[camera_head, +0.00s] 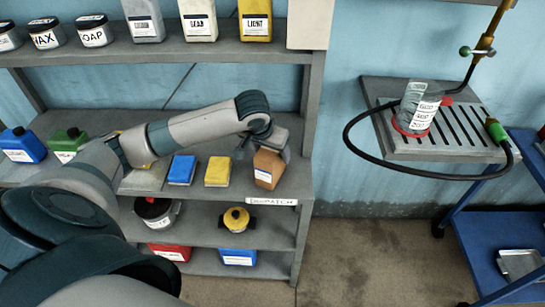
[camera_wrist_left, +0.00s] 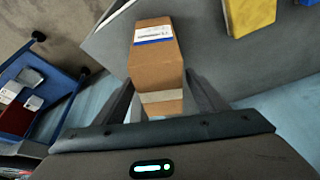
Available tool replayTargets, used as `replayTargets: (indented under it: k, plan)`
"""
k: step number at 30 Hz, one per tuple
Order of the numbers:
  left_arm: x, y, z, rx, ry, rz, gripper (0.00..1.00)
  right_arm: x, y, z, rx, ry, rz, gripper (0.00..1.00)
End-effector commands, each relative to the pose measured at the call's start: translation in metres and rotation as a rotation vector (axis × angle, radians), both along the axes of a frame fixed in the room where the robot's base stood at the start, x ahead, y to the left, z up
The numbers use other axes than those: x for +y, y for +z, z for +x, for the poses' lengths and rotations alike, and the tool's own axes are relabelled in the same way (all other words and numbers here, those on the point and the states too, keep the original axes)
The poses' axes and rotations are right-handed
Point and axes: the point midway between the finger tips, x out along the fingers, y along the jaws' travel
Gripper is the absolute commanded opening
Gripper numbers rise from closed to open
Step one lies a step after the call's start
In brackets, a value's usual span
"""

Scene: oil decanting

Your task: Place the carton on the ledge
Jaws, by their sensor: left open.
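The brown carton (camera_head: 268,168) with a white and blue label stands at the right end of the middle shelf (camera_head: 225,192), above a "DESPATCH" tag (camera_head: 271,202). I cannot tell whether this shelf edge is the ledge. My left gripper (camera_head: 258,142) is at the carton's top from behind and above. In the left wrist view the carton (camera_wrist_left: 155,50) lies between the spread fingers of my open left gripper (camera_wrist_left: 162,92), its near end between them. Contact with the fingers cannot be told. My right gripper is not in view.
A yellow pack (camera_head: 218,172) and a blue pack (camera_head: 182,170) stand left of the carton. A slatted wall tray (camera_head: 385,148) at right holds a clear labelled vessel (camera_head: 417,107), with a black hose (camera_head: 352,150) looping around. A blue cart (camera_head: 490,240) stands at the lower right.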

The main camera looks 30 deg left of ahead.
Motion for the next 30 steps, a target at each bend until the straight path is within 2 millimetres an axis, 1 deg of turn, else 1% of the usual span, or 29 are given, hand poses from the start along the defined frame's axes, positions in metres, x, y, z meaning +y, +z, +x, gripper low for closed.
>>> replayTargets:
  k: [1,6,12,18,30]
  plan:
    - [0.0,0.008,-0.003,-0.005,-0.001,0.001,0.66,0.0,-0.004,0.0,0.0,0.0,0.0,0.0]
    - [-0.002,0.037,-0.014,-0.005,-0.001,0.0,0.66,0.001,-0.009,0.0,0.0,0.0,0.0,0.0]
    - [-0.004,0.062,-0.025,-0.004,0.0,0.001,0.66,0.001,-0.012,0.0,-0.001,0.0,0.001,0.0]
    - [-0.005,0.072,-0.029,-0.001,0.0,0.0,0.66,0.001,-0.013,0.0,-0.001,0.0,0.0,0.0]
    - [-0.005,0.073,-0.03,0.0,0.0,0.001,0.66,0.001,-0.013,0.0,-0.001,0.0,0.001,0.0]
